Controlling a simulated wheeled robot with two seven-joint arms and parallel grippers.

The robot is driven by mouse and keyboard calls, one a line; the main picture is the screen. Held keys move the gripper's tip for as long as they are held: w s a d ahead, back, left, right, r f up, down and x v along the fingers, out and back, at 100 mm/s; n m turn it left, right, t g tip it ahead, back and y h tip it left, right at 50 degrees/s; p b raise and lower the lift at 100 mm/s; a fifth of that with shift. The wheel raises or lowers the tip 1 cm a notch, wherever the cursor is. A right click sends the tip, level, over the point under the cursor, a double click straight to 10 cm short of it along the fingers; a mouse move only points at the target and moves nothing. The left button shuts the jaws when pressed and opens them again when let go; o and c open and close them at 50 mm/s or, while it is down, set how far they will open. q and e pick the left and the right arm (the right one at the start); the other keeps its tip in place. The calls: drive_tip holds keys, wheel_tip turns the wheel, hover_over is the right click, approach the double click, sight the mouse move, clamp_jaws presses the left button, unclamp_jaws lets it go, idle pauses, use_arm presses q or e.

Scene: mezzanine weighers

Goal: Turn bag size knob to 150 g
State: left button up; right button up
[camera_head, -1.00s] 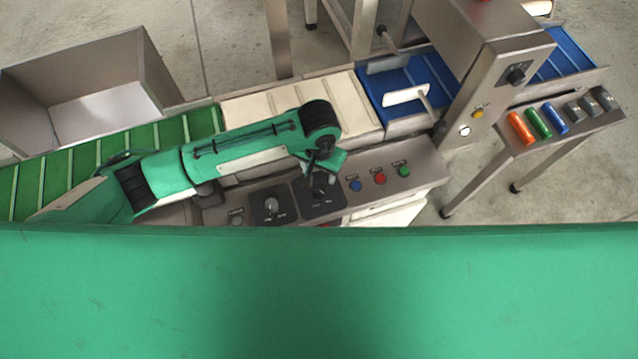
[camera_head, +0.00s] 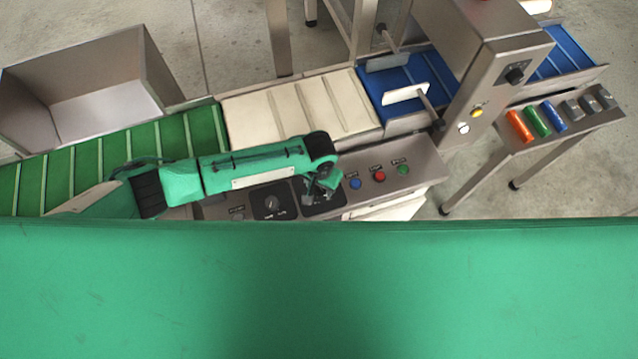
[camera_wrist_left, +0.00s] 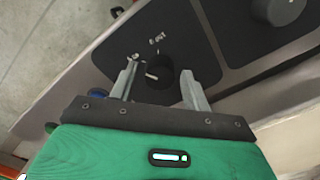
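A black knob with a pale pointer line (camera_wrist_left: 157,78) sits on a dark plate of the control panel (camera_head: 228,209). My left gripper (camera_wrist_left: 160,84) is open, with one finger on each side of this knob in the left wrist view; I cannot tell whether they touch it. In the head view the left gripper (camera_head: 321,191) hangs over the right-hand dark plate and hides most of its knob. A second knob (camera_head: 272,203) is on the left-hand plate; it also shows in the left wrist view (camera_wrist_left: 278,10). The labels are too small to read surely. My right gripper is out of view.
Blue (camera_head: 355,183), red (camera_head: 379,177) and green (camera_head: 403,170) buttons lie right of the plates. A cream belt (camera_head: 270,118), a green belt (camera_head: 90,160) and a metal bin (camera_head: 100,85) are behind. A side table (camera_head: 590,118) holds coloured cylinders and grey weights.

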use_arm(q)
drive_tip(key=c, duration=0.7)
drive_tip(key=m+p, duration=0.1)
drive_tip(key=m, duration=0.1)
drive_tip(key=shift+r+m+p, duration=0.15)
drive_tip(key=shift+m+p, duration=0.25)
drive_tip(key=m+p, duration=0.1)
drive_tip(key=m, duration=0.1)
drive_tip(key=shift+m, duration=0.4)
drive_tip(key=m+p, duration=0.1)
drive_tip(key=m, duration=0.3)
drive_tip(key=shift+m, duration=1.3)
